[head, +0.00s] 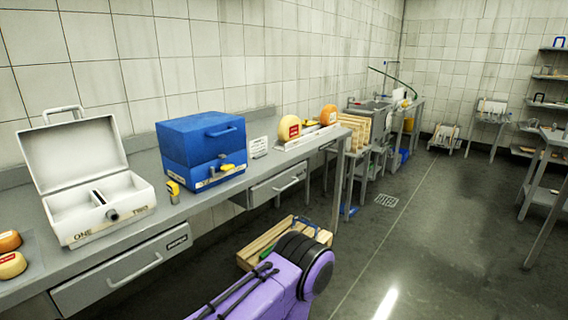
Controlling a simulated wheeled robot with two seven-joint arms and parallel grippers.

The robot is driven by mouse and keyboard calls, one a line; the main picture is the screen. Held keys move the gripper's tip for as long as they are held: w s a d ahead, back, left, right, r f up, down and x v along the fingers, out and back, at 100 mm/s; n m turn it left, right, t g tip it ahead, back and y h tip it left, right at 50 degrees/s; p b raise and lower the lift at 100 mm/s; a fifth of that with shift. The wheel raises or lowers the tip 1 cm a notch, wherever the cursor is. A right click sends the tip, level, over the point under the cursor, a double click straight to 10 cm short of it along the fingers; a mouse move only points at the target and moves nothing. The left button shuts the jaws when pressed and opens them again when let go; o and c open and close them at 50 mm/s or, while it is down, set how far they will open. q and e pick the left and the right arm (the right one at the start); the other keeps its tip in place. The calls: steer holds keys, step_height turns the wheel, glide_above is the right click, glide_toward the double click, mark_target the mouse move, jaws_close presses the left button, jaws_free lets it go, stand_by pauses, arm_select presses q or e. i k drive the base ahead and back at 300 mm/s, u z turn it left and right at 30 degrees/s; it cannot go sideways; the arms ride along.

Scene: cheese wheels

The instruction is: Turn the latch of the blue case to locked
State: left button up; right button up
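The blue case (190,141) stands on the grey workbench (150,224), left of centre, with its lid down. A small yellow item (173,190) is at the case's front left corner. A purple arm link of mine crosses the bottom centre, in front of the bench. Neither gripper shows in this view.
An open white case (105,205) marked ONE and TWO stands left of the blue case. Cheese wheels (12,265) lie at far left; others (289,127) stand on a rack to the right. A wooden crate (262,247) is on the floor below.

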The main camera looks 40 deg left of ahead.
mark_target(225, 168)
steer(key=i, duration=0.85)
steer(key=u, duration=0.95)
steer(key=i, duration=0.6)
steer(key=u, duration=0.55)
